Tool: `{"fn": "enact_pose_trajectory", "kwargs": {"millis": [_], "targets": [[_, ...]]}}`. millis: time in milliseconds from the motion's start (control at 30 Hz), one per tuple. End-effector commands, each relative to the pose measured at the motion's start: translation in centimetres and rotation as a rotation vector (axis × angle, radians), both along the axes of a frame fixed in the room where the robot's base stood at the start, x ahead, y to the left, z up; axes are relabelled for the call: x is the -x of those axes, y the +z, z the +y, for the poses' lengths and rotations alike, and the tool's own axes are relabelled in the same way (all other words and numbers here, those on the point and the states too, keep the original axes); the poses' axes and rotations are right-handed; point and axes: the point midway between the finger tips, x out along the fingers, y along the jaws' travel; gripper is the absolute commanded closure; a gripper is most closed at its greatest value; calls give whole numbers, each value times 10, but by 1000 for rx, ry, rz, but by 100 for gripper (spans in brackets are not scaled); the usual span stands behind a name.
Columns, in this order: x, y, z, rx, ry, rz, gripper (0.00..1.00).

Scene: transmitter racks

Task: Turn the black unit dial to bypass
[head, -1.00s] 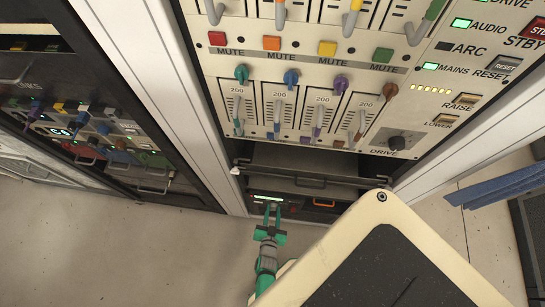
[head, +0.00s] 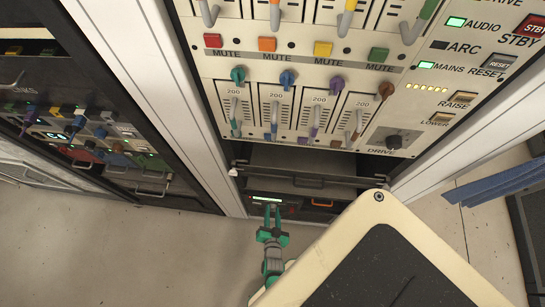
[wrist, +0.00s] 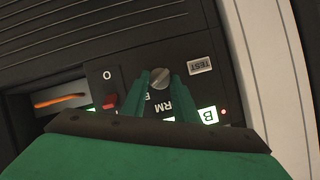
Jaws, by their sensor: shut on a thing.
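The black unit (head: 290,210) sits low in the rack, under the cream panel. In the wrist view its dark face (wrist: 205,45) fills most of the picture. The dial (wrist: 160,78) is a small round grey knob with a slot line across it. My gripper (wrist: 160,84) has its two green fingers on either side of the dial, shut on it. The fingers cover part of the lettering around the dial, so I cannot read its full position. In the head view my gripper (head: 272,212) reaches the unit's front from below.
Beside the dial are a TEST button (wrist: 200,66), a red rocker switch (wrist: 110,101) and a lit green B label (wrist: 208,115). A handle bar (head: 300,178) crosses above the unit. White rack posts flank it. The floor (head: 130,260) at left is clear.

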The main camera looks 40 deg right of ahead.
Motion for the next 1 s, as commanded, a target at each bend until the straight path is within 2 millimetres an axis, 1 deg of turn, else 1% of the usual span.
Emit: {"fn": "enact_pose_trajectory", "kwargs": {"millis": [133, 167, 200, 233, 533, 667, 767, 1000], "targets": [[0, 1, -1, 2, -3, -4, 96], [0, 1, -1, 2, -2, -3, 68], [0, 1, -1, 2, -3, -2, 59], [0, 1, -1, 2, -3, -2, 55], [1, 0, -1, 1, -3, -1, 55], [6, 3, 5, 0, -1, 1, 55], [15, 8, 14, -1, 0, 1, 55], [45, 26, 39, 0, -4, 1, 55]]}}
